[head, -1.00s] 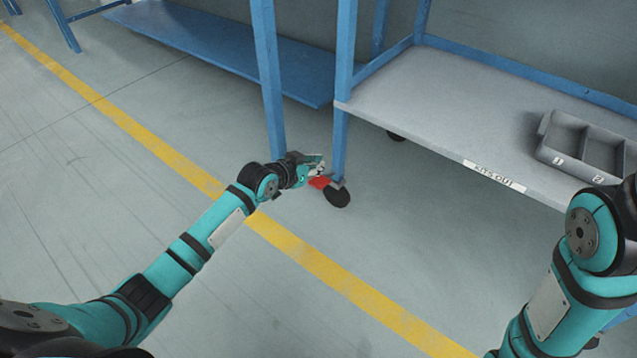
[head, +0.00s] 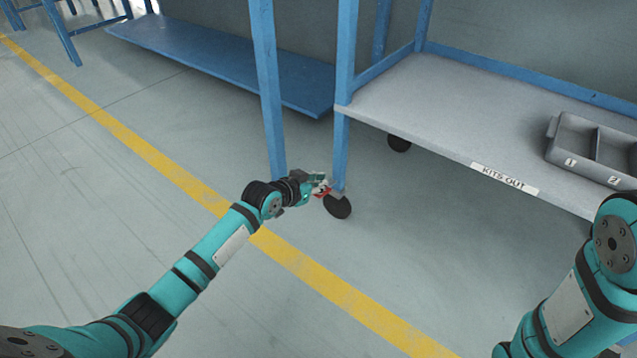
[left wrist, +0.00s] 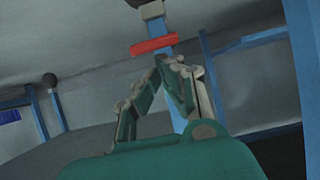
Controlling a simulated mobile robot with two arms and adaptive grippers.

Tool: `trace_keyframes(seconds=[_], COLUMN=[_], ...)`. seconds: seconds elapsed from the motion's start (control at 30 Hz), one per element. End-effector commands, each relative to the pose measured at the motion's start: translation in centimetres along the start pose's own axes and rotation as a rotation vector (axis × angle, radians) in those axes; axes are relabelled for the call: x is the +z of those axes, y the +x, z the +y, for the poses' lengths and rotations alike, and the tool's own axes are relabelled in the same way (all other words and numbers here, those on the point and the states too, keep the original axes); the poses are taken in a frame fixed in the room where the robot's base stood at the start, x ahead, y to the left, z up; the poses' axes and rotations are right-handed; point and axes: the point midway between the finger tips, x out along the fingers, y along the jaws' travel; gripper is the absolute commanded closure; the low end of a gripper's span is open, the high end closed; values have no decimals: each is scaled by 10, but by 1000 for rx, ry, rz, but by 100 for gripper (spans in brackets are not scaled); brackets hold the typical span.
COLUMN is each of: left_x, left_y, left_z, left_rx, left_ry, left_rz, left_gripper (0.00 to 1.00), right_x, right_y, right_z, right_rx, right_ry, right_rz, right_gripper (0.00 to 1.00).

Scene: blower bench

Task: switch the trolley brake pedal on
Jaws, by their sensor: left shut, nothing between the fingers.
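The red brake pedal (head: 323,193) sits at the black caster wheel (head: 338,208), at the foot of the trolley's blue corner post (head: 340,150). My left gripper (head: 323,183) is shut and empty, right at the pedal and partly covering it in the head view. In the left wrist view the pedal is a red bar (left wrist: 154,45) across the blue post, just beyond the closed fingertips (left wrist: 167,62). I cannot tell whether the fingertips touch it. My right arm shows at the lower right; its gripper is out of the picture.
The trolley's grey shelf (head: 420,120) carries a "KITS OUT" label and a grey divided bin (head: 590,150). Another blue post (head: 267,90) stands just left of the pedal, near my left wrist. The floor around the yellow line (head: 320,284) is clear.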

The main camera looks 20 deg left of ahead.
Motion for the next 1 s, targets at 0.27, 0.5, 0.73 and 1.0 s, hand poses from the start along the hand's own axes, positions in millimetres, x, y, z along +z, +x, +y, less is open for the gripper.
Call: trace_keyframes(seconds=[0.27,0.5,0.73,1.0], left_x=[5,10,16,33], left_y=[-1,-1,-2,0], left_z=[0,0,0,0], left_rx=[0,-1,0,0], left_ry=[0,0,1,1], left_rz=[-1,-3,-5,-6], left_gripper=[100,100,100,100], right_x=[2,4,6,10], right_y=[7,10,17,26], right_z=[1,2,4,6], right_rx=[0,0,0,0], right_ry=[0,0,0,0], right_rz=[0,0,-1,-2], right_gripper=[60,60,60,60])
